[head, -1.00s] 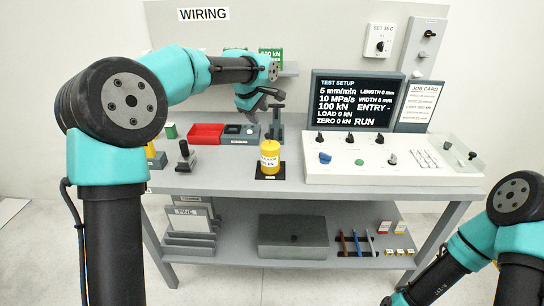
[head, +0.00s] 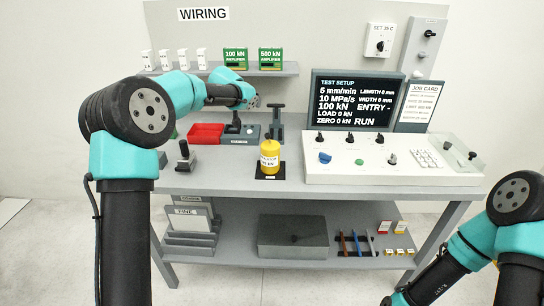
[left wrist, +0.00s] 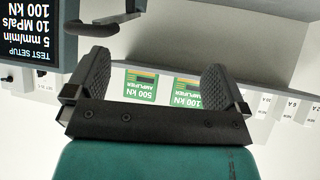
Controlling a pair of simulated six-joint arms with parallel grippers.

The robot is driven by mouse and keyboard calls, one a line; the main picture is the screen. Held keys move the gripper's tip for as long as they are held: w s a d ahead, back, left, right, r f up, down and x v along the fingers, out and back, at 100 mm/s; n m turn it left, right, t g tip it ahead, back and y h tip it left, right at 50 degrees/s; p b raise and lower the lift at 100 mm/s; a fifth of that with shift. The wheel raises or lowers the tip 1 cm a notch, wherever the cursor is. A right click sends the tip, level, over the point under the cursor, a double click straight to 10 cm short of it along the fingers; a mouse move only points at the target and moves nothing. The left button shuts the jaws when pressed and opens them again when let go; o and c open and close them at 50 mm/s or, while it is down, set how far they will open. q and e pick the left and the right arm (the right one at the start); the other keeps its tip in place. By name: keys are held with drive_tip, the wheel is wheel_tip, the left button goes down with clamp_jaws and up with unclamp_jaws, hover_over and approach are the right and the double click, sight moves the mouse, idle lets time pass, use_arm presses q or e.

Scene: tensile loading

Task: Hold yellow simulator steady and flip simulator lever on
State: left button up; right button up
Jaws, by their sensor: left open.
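The yellow simulator (head: 269,158) is a short upright cylinder with a printed label. It stands on a small black mat (head: 260,177) at the front middle of the bench. I cannot make out a lever on it. A dark T-shaped post (head: 276,122) stands just behind it. My left gripper (left wrist: 155,68) is open and empty in the left wrist view, facing the green amplifier boxes upside down. In the head view the left wrist is above and behind the simulator, apart from it. My right arm is low at the right; its gripper (head: 390,300) is barely visible at the bottom edge.
A white control panel (head: 420,176) with knobs and a screen (head: 352,100) stand to the right. A red tray (head: 206,133), a dark box (head: 240,135) and a black-knobbed stand (head: 185,157) lie left. A shelf (head: 220,74) holds green amplifiers (head: 271,59).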

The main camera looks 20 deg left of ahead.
use_arm(q)
drive_tip(key=w+a+m+t, duration=0.2)
drive_tip(key=w+m, duration=0.1)
drive_tip(key=m, duration=0.3)
drive_tip(key=n+g+h, duration=0.7)
drive_tip(key=n+h, duration=0.7)
drive_tip(key=n, duration=1.5)
approach(268, 162)
drive_tip(key=w, duration=0.1)
drive_tip(key=w+a+f, duration=0.1)
drive_tip(key=w, duration=0.3)
drive_tip(key=shift+a+f, duration=0.2)
drive_tip(key=shift+f, duration=0.1)
drive_tip(key=shift+s+f+m+g, duration=0.35)
drive_tip(key=shift+s+m+g, duration=0.2)
drive_tip(key=shift+m, duration=0.25)
drive_tip(key=shift+x, duration=5.05)
